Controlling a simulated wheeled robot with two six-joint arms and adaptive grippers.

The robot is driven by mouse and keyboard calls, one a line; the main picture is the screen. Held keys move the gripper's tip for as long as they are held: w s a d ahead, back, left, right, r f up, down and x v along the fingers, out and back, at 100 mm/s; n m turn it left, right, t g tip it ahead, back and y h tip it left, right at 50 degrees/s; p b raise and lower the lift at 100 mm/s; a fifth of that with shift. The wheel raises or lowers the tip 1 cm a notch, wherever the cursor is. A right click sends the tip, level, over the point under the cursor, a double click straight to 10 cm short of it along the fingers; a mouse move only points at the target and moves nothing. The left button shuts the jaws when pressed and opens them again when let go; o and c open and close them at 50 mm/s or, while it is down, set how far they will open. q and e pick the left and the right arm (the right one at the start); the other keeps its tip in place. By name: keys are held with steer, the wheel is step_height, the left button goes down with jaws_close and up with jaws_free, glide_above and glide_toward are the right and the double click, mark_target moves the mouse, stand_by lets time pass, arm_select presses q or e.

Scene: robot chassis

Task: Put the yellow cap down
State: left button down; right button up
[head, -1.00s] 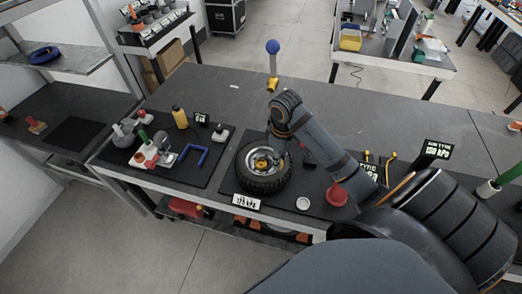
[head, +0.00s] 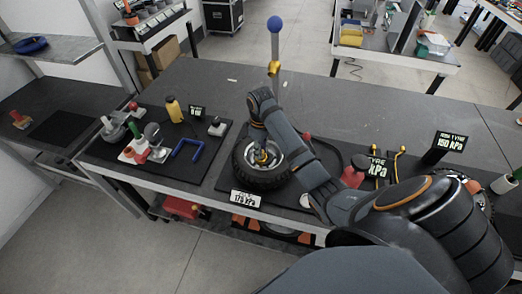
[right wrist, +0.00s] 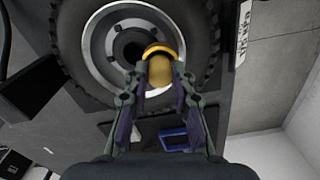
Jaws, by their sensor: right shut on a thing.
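The yellow cap (right wrist: 163,74) is between the fingertips of my right gripper (right wrist: 158,80), which is shut on it. In the right wrist view, the cap is in front of the wheel's hub; I cannot tell if it touches the wheel. In the head view, my right gripper (head: 263,154) points down over the hub of the black-tyred wheel (head: 241,163). The wheel lies flat on a dark mat on the workbench and also fills the top of the right wrist view (right wrist: 72,32). The cap is hard to make out in the head view. My left gripper is not in view.
A blue-topped post (head: 275,50) stands behind the wheel. A pressure sign (head: 246,199) is at the bench's front edge. A blue U-shaped handle (head: 187,150) and a yellow bottle (head: 173,110) are left. A red object (head: 355,170) is right. The rear bench is fairly clear.

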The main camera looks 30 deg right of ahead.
steer(key=o, duration=0.8)
steer(key=shift+f, duration=0.1)
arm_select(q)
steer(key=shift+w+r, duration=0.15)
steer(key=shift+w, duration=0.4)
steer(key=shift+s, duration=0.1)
arm_select(e)
steer(key=shift+r, duration=0.3)
step_height(320, 180, up, 2)
steer(key=shift+r, duration=0.25)
arm_select(q)
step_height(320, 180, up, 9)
steer(key=p, duration=0.8)
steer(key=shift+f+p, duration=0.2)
steer(key=shift+p, duration=0.15)
arm_select(e)
step_height(320, 180, up, 9)
